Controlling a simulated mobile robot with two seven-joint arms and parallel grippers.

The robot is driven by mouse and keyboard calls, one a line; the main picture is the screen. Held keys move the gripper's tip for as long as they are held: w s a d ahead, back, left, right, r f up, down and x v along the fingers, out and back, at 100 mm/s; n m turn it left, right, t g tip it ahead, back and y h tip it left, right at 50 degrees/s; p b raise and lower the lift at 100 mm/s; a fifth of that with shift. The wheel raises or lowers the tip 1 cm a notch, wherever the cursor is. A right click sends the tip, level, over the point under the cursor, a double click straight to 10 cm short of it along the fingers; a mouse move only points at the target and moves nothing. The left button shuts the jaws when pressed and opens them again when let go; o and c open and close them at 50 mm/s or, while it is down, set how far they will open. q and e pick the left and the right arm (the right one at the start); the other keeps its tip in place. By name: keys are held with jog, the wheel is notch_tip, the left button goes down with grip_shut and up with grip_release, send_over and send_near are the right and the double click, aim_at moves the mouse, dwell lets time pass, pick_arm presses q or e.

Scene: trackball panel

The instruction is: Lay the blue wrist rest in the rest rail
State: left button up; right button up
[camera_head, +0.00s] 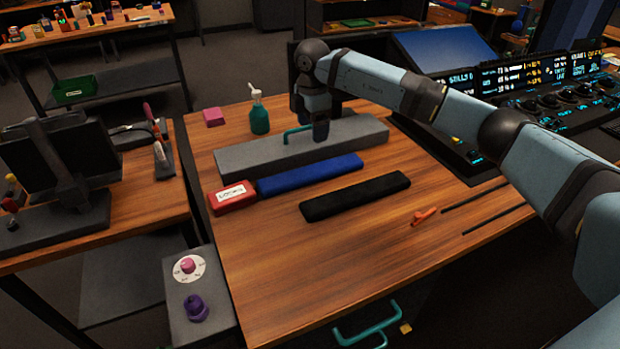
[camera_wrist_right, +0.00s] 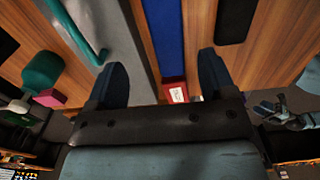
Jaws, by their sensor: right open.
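The blue wrist rest (camera_head: 310,175) is a long bar lying flat on the wooden table, along the front of a grey block. In the right wrist view the blue wrist rest (camera_wrist_right: 163,35) shows between my fingers. My right gripper (camera_head: 320,137) points down near the block's front edge, and I cannot tell its height. In the wrist view my right gripper (camera_wrist_right: 163,78) is open and empty, its fingers to either side of the bar's line. Two thin dark parallel strips (camera_head: 476,195) at the table's right look like the rest rail.
The grey block (camera_head: 240,158) with a teal handle (camera_head: 287,133) stands behind the blue bar. A red labelled box (camera_head: 232,207) is at its left end, a black bar (camera_head: 325,207) in front. An orange item (camera_head: 424,215) lies near the strips. The front table is clear.

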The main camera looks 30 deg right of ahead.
jog(key=b, duration=0.1)
send_over(311, 170)
notch_tip(311, 170, down, 8)
jog(key=shift+w+d+r, duration=0.1)
jog(key=shift+d, duration=0.05)
jog(key=shift+f+b, duration=0.4)
jog(key=shift+f, duration=0.15)
jog(key=f+b, duration=0.1)
jog(key=f, duration=0.3)
jog(key=shift+a+f, duration=0.15)
jog(key=shift+a, duration=0.05)
jog(key=c, duration=0.6)
jog(key=shift+c, duration=1.3)
pick_arm(q)
notch_tip(311, 170, up, 5)
jog(key=w+d+t+h, duration=0.2)
jog(key=shift+d+r+t, duration=0.15)
jog(key=shift+d+t, duration=0.25)
pick_arm(e)
jog(key=shift+r, duration=0.2)
